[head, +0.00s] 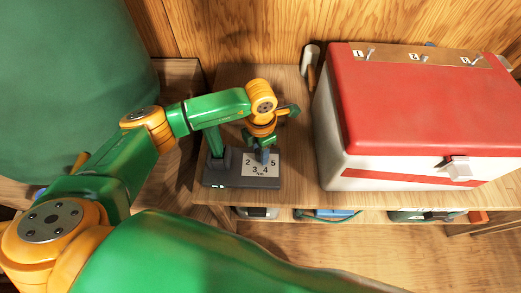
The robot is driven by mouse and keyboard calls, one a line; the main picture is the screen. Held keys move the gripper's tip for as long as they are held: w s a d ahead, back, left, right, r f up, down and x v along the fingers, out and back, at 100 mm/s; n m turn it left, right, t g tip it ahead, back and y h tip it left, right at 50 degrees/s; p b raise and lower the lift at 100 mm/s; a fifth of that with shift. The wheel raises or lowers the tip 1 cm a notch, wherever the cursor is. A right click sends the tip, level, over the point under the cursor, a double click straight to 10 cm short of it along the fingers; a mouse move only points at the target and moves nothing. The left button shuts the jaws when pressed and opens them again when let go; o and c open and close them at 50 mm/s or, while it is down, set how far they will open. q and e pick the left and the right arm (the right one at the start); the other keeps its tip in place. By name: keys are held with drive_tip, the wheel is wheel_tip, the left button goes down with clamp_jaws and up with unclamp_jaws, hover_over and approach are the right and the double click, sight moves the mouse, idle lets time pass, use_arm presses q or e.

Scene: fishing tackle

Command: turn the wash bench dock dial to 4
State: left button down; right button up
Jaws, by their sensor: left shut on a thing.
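The wash bench dock (214,180) is a dark grey block on the wooden bench, left of the cooler. A white number plate (255,170) on it shows 2, 3, 4 and 5. My left gripper (264,156) points down over the dock at the top of this plate, shut on the dial there. The dial is mostly hidden by the gripper, and I cannot tell which number it points to. A green upright part (215,140) stands at the dock's left side, partly behind my left arm. My right gripper is not in view.
A large white cooler with a red lid (430,100) fills the bench right of the dock. A wooden strip with small metal fittings and number labels runs along its back edge. Several items lie on a lower shelf (385,217). A narrow bare strip of bench separates dock and cooler.

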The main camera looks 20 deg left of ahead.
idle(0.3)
use_arm(q)
drive_tip(key=c, duration=0.5)
unclamp_jaws()
wheel_tip(320, 180, up, 7)
drive_tip(key=shift+r+b, duration=0.1)
drive_tip(key=shift+b, duration=0.45)
